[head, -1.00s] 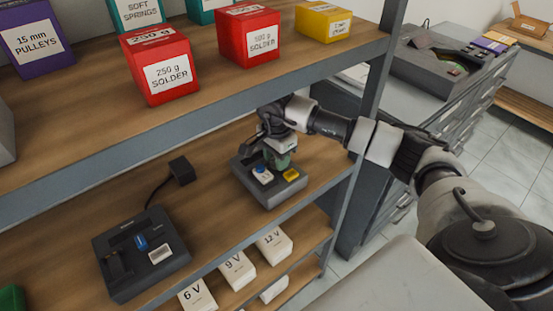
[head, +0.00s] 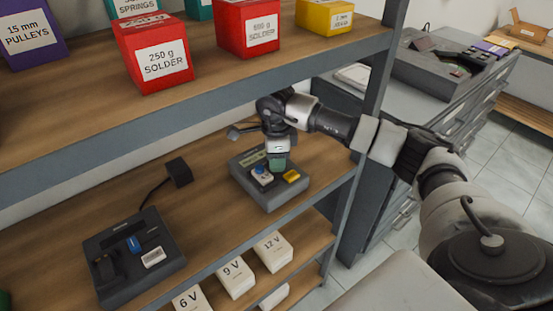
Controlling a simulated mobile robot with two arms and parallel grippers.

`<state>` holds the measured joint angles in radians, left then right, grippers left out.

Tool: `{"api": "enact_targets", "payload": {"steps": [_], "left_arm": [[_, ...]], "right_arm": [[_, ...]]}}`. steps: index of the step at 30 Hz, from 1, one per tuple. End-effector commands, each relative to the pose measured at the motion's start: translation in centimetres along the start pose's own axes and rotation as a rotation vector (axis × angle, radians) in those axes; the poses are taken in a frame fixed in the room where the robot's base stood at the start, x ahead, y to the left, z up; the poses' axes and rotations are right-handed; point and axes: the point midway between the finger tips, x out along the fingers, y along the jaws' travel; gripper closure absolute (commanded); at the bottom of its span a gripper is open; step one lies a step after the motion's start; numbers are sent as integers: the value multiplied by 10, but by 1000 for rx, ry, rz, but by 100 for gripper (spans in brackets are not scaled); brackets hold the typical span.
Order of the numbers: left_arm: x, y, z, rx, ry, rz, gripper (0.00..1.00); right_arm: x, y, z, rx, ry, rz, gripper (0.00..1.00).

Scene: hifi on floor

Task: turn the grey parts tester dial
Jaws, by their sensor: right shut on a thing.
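The grey parts tester (head: 271,199) sits on the middle wooden shelf, near its right end. Its top carries a small greenish panel, a white piece with a blue top (head: 261,174) and a yellow piece (head: 291,175). My right gripper (head: 277,167) points down onto the tester from above, with greenish fingertips between the blue-topped piece and the yellow piece. It is shut on the dial, which the fingertips mostly hide. My left gripper is not in view.
The upper shelf (head: 220,89), with red solder boxes (head: 152,58), overhangs close to my right wrist. A dark device (head: 127,262) with a cable stands left on the same shelf. White voltage boxes (head: 236,277) stand below. A shelf post (head: 377,110) is beside my forearm.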

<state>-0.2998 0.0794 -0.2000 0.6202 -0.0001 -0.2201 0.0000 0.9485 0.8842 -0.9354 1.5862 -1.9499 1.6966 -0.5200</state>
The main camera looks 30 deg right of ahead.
Motion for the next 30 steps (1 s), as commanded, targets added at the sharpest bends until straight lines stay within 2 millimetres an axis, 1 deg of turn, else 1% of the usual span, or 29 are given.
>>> {"api": "enact_targets", "payload": {"steps": [14, 15, 16, 17, 25, 28, 30], "left_arm": [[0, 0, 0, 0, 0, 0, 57], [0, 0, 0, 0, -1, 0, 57], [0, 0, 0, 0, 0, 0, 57], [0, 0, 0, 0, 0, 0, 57], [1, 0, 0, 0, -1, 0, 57], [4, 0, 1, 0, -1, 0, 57], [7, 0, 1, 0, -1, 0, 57]], "right_arm": [[-2, -1, 0, 16, -1, -4, 86], [-2, -1, 0, 16, -1, -4, 58], [-2, -1, 0, 16, -1, -4, 53], [-2, -1, 0, 15, -1, -3, 52], [-2, -1, 0, 14, -1, -2, 52], [-9, -1, 0, 15, -2, -3, 52], [-20, -1, 0, 15, -3, -5, 52]]}}
